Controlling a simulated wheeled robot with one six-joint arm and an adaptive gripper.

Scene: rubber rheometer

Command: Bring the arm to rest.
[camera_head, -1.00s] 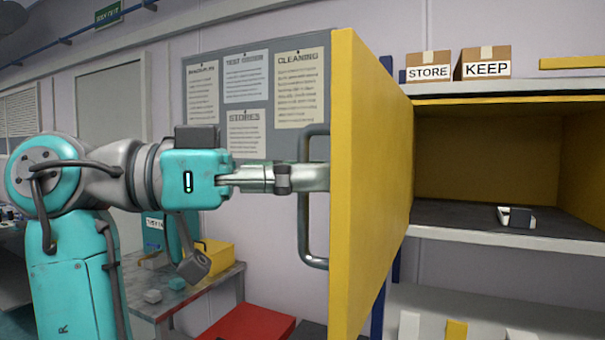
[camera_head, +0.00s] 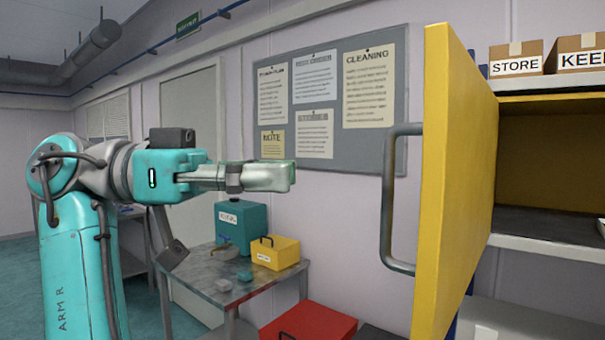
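My gripper (camera_head: 291,177) is stretched out level to the right, in front of the notice board. It is clear of the grey door handle (camera_head: 388,200), with a gap between its tip and the handle. No object shows at its fingertips. I see the fingers from the side, so their opening cannot be made out. My teal arm stands upright at the left. The yellow cabinet door (camera_head: 455,180) stands open at the right.
A small table (camera_head: 225,292) below my gripper bears a teal box (camera_head: 241,222), a yellow box (camera_head: 275,252) and small pieces. A red box (camera_head: 310,322) sits low by the door. STORE (camera_head: 516,63) and KEEP (camera_head: 576,55) boxes stand atop the cabinet.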

